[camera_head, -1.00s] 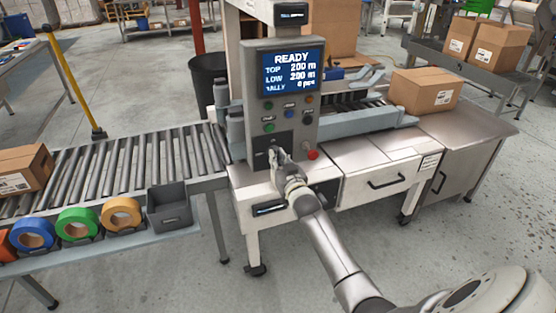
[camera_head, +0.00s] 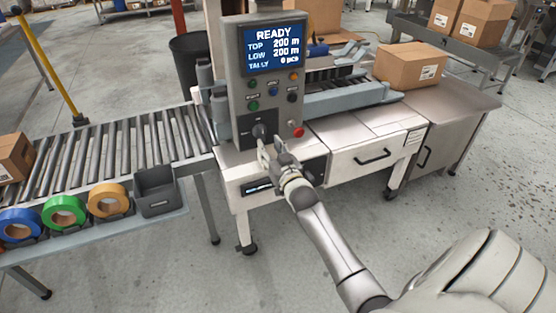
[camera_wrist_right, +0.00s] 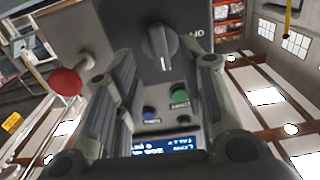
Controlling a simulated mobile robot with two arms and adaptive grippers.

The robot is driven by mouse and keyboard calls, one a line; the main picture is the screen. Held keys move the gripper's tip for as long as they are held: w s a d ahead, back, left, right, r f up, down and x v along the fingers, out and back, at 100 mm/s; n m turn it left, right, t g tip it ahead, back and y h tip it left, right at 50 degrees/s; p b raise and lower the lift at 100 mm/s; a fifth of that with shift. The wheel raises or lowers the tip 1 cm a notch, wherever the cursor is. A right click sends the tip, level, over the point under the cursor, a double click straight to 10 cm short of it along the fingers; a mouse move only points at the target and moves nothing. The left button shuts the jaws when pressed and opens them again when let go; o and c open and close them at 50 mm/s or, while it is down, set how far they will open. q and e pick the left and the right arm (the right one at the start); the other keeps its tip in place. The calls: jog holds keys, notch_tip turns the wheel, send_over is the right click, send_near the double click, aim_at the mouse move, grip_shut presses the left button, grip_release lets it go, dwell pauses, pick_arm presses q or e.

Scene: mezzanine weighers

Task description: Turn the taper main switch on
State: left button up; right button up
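The taper's main switch is a dark rotary knob (camera_head: 260,131) on a dark plate low on the control panel (camera_head: 233,90). In the right wrist view the knob (camera_wrist_right: 160,47) stands beyond the fingers, its raised grip close to upright; the lettering beside it is only partly readable. My right gripper (camera_head: 271,146) is just below and in front of the knob in the head view. Its fingers (camera_wrist_right: 160,92) are spread apart with nothing between them, and a gap to the knob seems to remain. My left gripper is not in view.
The panel screen (camera_head: 271,48) reads READY. A red button (camera_head: 298,132) sits to the right of the switch, and small coloured buttons lie above. A roller conveyor (camera_head: 110,155) is at left, with tape rolls (camera_head: 64,211) and a grey bin (camera_head: 155,188) in front. A carton (camera_head: 410,66) stands at right.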

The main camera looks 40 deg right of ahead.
jog(key=v, duration=0.6)
jog(key=shift+s, duration=0.2)
jog(key=shift+a, duration=0.1)
jog(key=s+a+f+n+g+y, duration=0.1)
jog(key=s+a+f+g, duration=0.2)
jog(key=f, duration=0.8)
jog(key=s+a+f+g+y, duration=0.1)
jog(key=s+a+f+g, duration=0.15)
jog(key=f, duration=0.95)
jog(key=s+a+f+n+g+y, duration=0.1)
jog(key=s+a+f+n+g, duration=0.3)
jog(key=s+f, duration=0.9)
jog(key=s+a+f+g, duration=0.2)
jog(key=s+f, duration=0.4)
jog(key=s, duration=0.4)
jog(key=s+a+f+g, duration=0.2)
jog(key=s+f, duration=0.4)
jog(key=s, duration=0.4)
jog(key=s+a+f+g+y, duration=0.1)
jog(key=s+a+f+g, duration=0.2)
jog(key=s+f, duration=0.3)
jog(key=s, duration=0.5)
